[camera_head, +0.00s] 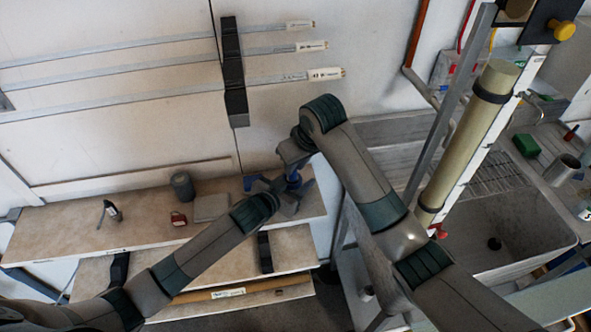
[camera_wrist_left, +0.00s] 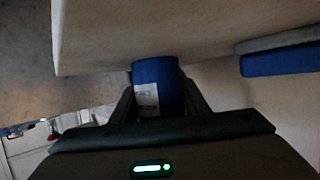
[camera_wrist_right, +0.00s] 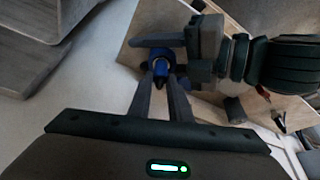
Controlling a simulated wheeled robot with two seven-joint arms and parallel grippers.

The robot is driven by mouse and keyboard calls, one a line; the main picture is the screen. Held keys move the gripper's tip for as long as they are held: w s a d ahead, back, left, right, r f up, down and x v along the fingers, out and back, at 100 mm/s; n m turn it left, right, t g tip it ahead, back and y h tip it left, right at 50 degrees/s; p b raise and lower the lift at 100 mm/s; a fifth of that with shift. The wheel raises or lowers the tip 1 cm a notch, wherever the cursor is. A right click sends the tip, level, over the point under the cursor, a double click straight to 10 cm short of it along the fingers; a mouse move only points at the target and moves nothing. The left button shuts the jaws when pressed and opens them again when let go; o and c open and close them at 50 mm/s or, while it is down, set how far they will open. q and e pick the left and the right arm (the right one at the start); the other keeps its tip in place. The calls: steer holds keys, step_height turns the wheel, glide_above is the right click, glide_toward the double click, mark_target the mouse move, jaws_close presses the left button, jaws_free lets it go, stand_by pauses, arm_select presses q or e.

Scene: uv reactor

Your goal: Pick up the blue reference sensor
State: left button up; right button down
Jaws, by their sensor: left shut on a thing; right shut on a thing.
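The blue reference sensor (camera_head: 294,179) is a short blue cylinder over the right end of the upper wooden shelf. It shows in the left wrist view (camera_wrist_left: 155,75) with a white label, between the left fingers. My left gripper (camera_head: 283,187) is shut on its side. My right gripper (camera_head: 293,162) comes from above and is shut on its upper part; in the right wrist view the sensor (camera_wrist_right: 161,60) shows at the fingertips, with the left fingers around it. Its underside is hidden, so I cannot tell whether it touches the shelf.
The shelf (camera_head: 75,230) also holds a dark grey cylinder (camera_head: 182,186), a small red item (camera_head: 178,218), a grey block (camera_head: 211,208) and a small dark-and-silver tool (camera_head: 112,211). A tall tan column (camera_head: 468,140) and a sink (camera_head: 510,240) stand at the right.

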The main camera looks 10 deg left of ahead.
mark_target(295, 181)
arm_select(q)
steer(key=shift+s+a+f, duration=0.1)
steer(key=shift+f, duration=0.3)
arm_select(e)
step_height(295, 181, up, 5)
steer(key=s+d, duration=1.2)
steer(key=s, duration=0.1)
steer(key=shift+d+f, duration=0.25)
steer(key=shift+d, duration=0.05)
steer(key=shift+w, duration=0.1)
arm_select(q)
steer(key=o, duration=1.1)
steer(key=shift+o, duration=0.3)
steer(key=shift+r, duration=0.1)
arm_select(e)
steer(key=shift+w+a, duration=0.1)
arm_select(q)
steer(key=shift+r, duration=0.1)
steer(key=v, duration=1.1)
steer(key=shift+s+a+r, duration=0.15)
steer(key=shift+s, duration=0.1)
